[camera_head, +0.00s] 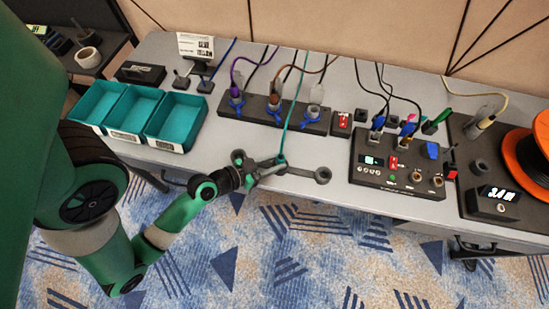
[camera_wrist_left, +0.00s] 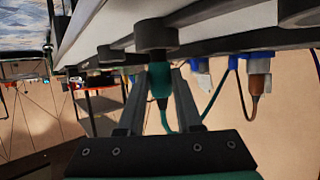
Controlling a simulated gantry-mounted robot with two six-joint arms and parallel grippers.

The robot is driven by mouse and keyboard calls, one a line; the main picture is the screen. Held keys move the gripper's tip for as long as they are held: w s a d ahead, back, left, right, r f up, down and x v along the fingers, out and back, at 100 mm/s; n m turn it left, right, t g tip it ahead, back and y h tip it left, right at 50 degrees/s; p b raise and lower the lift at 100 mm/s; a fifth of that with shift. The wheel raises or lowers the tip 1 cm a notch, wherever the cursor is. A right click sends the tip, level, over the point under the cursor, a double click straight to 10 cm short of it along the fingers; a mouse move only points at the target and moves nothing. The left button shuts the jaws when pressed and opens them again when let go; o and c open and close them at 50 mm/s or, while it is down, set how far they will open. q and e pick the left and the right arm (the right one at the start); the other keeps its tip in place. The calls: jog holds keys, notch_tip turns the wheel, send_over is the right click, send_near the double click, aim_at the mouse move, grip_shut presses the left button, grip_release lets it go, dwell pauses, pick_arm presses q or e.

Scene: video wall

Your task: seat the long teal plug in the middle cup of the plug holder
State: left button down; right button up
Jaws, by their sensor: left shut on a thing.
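The long teal plug (camera_wrist_left: 160,78) is between the fingers of my left gripper (camera_wrist_left: 162,85), which is shut on it. Its far end meets the opening of a dark round cup (camera_wrist_left: 155,36); I cannot tell how deep it is inside. In the head view, my left gripper (camera_head: 272,167) is at the middle of the dark plug holder (camera_head: 300,172) on the table's front edge and mostly hides the middle cup. The right end cup (camera_head: 323,175) and the left end cup (camera_head: 238,156) look empty. A teal cable (camera_head: 292,108) runs back from the plug. My right gripper is out of view.
Behind is a dark strip (camera_head: 259,112) with purple, brown and grey plugs in blue-based sockets. Three teal bins (camera_head: 178,118) stand left. A dark control box (camera_head: 393,172) with switches and cables and an orange reel (camera_head: 530,150) stand right. Bare table lies around the holder.

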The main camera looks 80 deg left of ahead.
pick_arm(q)
jog(key=shift+f, duration=0.1)
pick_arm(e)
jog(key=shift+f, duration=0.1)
pick_arm(q)
jog(key=shift+f+b, duration=0.35)
jog(key=shift+b, duration=0.1)
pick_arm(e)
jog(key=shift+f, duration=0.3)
pick_arm(q)
jog(key=c, duration=0.5)
grip_release()
